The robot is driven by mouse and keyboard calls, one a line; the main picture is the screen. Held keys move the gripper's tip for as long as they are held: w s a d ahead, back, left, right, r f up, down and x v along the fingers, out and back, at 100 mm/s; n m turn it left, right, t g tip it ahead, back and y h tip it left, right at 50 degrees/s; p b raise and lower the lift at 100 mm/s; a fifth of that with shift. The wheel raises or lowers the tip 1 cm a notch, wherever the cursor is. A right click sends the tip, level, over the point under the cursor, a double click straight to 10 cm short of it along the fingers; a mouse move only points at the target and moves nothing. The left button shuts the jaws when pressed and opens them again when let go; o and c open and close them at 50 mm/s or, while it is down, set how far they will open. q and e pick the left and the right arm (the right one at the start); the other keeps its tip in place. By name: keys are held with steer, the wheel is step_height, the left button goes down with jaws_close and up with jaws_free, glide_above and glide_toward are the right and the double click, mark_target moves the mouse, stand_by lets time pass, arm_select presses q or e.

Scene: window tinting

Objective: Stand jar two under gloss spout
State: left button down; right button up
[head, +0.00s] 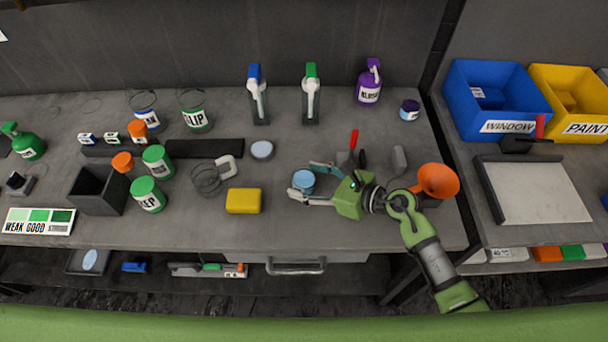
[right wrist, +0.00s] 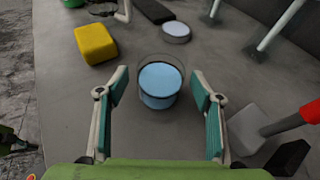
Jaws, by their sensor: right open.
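A clear jar with light blue liquid (head: 303,183) stands upright on the bench; it also shows in the right wrist view (right wrist: 160,83). No number on it can be read, so I cannot tell if it is jar two. My right gripper (head: 307,180) is open, its two fingers on either side of this jar; the right wrist view shows gaps between the pads and the glass. A purple pump bottle (head: 368,88), its label seemingly reading GLOSS, stands at the back right with its spout at the top. My left gripper is not in view.
Blue-topped (head: 257,97) and green-topped (head: 311,97) dispensers stand at the back. A yellow sponge (head: 243,201), a pale round lid (head: 262,149) and a red-handled tool (head: 353,142) lie around the jar. An orange funnel (head: 438,180) is at the right. The bench before the purple bottle looks mostly clear.

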steer(key=shift+x, duration=0.95)
steer(key=shift+d, duration=0.1)
steer(key=c, duration=1.3)
steer(key=shift+c, duration=0.2)
